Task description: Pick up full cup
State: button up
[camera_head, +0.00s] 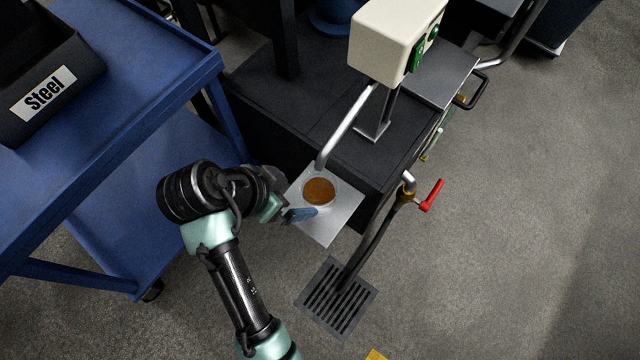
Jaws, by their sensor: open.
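The full cup (319,191) holds a brown liquid and stands upright on a small metal shelf (329,228), under the end of a bent metal spout (345,130). My gripper (298,204) is open at the left of the cup, with a blue-grey finger (300,215) reaching toward the cup's lower left side. The other finger is largely hidden behind the gripper body and wrist. I cannot tell whether the fingers touch the cup.
A dark machine block with a cream control box (385,38) stands behind the shelf. A red-handled valve (432,195) and pipe are at right, above a floor drain (337,298). A blue cart (150,110) with a black "Steel" bin (75,55) is at left. Open floor lies right.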

jog(key=b, duration=0.4)
send_near(324, 196)
jog(key=shift+d, duration=0.25)
jog(key=b+x, duration=0.3)
jog(key=x, duration=0.2)
jog(key=shift+a, duration=0.2)
jog(key=c, duration=1)
jog(key=shift+r, duration=0.15)
